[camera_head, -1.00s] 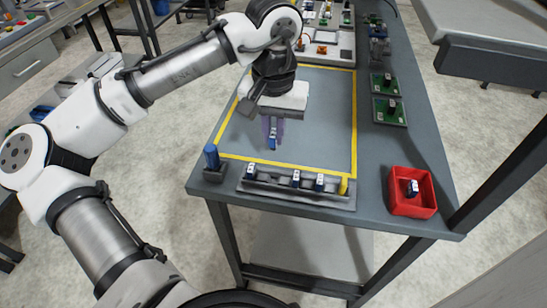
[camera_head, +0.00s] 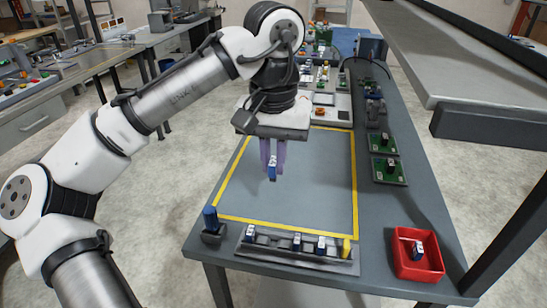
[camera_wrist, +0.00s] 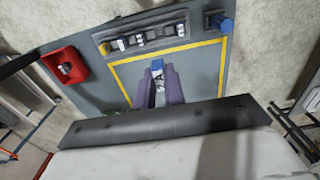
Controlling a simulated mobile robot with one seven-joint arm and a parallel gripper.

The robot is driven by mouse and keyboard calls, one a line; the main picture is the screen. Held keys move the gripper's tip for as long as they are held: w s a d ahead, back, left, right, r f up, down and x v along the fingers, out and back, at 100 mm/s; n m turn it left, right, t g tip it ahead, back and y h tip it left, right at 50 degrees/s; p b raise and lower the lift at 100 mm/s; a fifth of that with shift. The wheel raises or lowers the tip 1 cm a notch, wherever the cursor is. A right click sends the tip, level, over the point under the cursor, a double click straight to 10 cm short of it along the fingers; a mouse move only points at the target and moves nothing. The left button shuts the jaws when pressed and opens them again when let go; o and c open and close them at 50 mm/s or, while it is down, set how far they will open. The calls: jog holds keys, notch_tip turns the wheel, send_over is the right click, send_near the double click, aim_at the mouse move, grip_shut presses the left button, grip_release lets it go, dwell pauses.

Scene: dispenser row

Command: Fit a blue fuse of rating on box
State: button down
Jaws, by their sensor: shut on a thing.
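My gripper (camera_head: 273,166) is shut on a blue fuse (camera_head: 273,173) with a pale label, held above the yellow-bordered area of the bench. The held fuse also shows between the purple fingers in the wrist view (camera_wrist: 158,66). A grey fuse holder (camera_head: 298,251) lies along the bench's near edge, apart from the gripper. Several fuses stand in it, with white faces and dark or blue parts, and a yellow one (camera_head: 346,248) at its right end. Rating marks are too small to read. No thing plainly labelled as the box shows.
A red bin (camera_head: 417,270) with a fuse inside stands at the near right. A blue cylinder on a dark base (camera_head: 211,220) stands at the near left. Green circuit boards (camera_head: 388,170) line the right side. A shelf (camera_head: 470,70) overhangs the upper right. The marked area (camera_head: 290,200) is clear.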

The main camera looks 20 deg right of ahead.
aim_at(273, 161)
jog(key=shift+r+p, duration=1)
jog(key=shift+p, duration=0.1)
dwell(0.6)
notch_tip(273, 161, up, 3)
jog(key=p, duration=0.3)
jog(key=shift+f, duration=0.1)
dwell(0.3)
